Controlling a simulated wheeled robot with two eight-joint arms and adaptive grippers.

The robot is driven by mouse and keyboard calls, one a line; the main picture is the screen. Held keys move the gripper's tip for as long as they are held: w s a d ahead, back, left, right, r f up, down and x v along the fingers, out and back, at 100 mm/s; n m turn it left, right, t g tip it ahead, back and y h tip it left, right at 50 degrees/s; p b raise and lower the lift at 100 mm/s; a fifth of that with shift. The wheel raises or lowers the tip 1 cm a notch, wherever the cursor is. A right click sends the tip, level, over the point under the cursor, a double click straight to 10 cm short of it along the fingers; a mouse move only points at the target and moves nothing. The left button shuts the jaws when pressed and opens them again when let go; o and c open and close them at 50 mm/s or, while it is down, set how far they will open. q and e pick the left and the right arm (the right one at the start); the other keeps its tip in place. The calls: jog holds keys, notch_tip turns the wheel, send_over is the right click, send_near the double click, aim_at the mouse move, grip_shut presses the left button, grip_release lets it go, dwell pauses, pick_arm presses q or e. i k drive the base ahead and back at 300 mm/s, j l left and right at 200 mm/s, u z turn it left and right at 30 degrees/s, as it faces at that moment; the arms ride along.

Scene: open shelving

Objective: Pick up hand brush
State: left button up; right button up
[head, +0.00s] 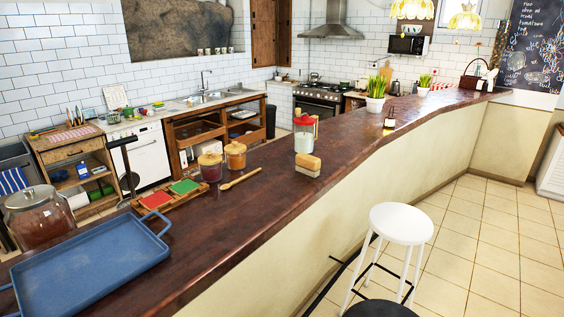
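The hand brush (307,165) rests on the dark wooden counter (262,200), near its right-hand edge and just in front of a clear jar with a red lid (304,136). It looks like a small tan wooden block with a paler lower part. Nothing covers it. Neither of my grippers shows in the head view.
Left of the brush are a wooden spoon (240,179), orange (235,155) and dark red (210,167) jars, and red and green pieces on a wooden tray. A blue tray (90,268) lies nearer. A white stool (401,223) stands right of the counter, with tiled floor beyond.

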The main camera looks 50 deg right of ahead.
aim_at(308, 164)
jog(key=z, duration=1.75)
